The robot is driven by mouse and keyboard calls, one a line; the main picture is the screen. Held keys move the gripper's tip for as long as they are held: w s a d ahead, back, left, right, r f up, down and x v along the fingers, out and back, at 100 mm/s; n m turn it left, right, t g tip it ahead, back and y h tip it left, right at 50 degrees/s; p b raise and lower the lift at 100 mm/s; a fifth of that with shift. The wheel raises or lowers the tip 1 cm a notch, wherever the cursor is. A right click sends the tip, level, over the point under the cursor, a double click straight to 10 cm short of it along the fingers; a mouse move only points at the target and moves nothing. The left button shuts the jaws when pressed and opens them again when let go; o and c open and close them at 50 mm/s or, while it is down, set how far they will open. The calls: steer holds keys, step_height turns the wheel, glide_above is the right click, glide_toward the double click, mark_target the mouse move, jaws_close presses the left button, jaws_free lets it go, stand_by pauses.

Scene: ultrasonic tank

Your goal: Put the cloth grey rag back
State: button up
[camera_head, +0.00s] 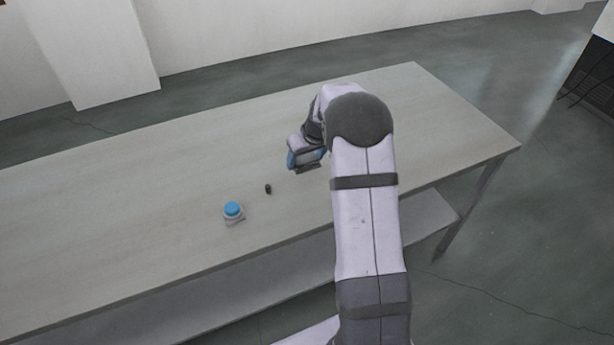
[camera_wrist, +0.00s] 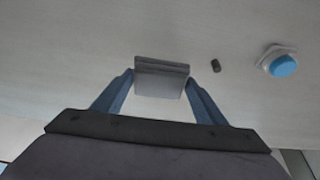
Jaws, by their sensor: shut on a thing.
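My gripper (camera_wrist: 159,77) is shut on a grey, flat, folded-looking piece, which I take to be the grey rag (camera_wrist: 161,66). In the wrist view it sits between the two blue fingers, at their tips. In the head view my gripper (camera_head: 306,158) is over the middle of the table, left of my arm, and a dark grey edge of the rag (camera_head: 309,168) shows below it. I cannot tell whether the rag touches the tabletop.
The long pale table (camera_head: 150,205) is mostly bare. A small black cylinder (camera_head: 268,188) stands left of my gripper. Further left, near the front edge, is a blue round-topped thing on a light grey base (camera_head: 233,211). The far and left table areas are clear.

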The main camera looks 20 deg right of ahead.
mark_target(294, 171)
steer(key=shift+f, duration=0.1)
steer(key=shift+n, duration=0.4)
steer(key=a+f+b, duration=0.1)
steer(key=a+f, duration=0.1)
steer(key=a+f+b, duration=0.1)
steer(key=f, duration=0.1)
steer(key=shift+w+a+b, duration=0.2)
steer(key=shift+a+b, duration=0.15)
steer(key=shift+w+a+f+b, duration=0.5)
steer(key=shift+w+a, duration=0.1)
steer(key=shift+w, duration=0.1)
steer(key=shift+n+y, duration=0.4)
steer(key=shift+n, duration=0.2)
steer(key=w, duration=0.1)
steer(key=w+a+b, duration=0.1)
steer(key=w, duration=0.1)
steer(key=w+a+r, duration=0.1)
steer(key=w, duration=0.1)
steer(key=shift+w+b, duration=0.15)
steer(key=shift+b, duration=0.2)
step_height(294, 171, up, 6)
steer(key=w+m+h, duration=0.1)
steer(key=m, duration=0.1)
steer(key=shift+w+d+r, duration=0.2)
steer(key=shift+w+d, duration=0.15)
steer(key=shift+f+p, duration=1.4)
steer(key=shift+f, duration=3.65)
steer(key=shift+f, duration=0.1)
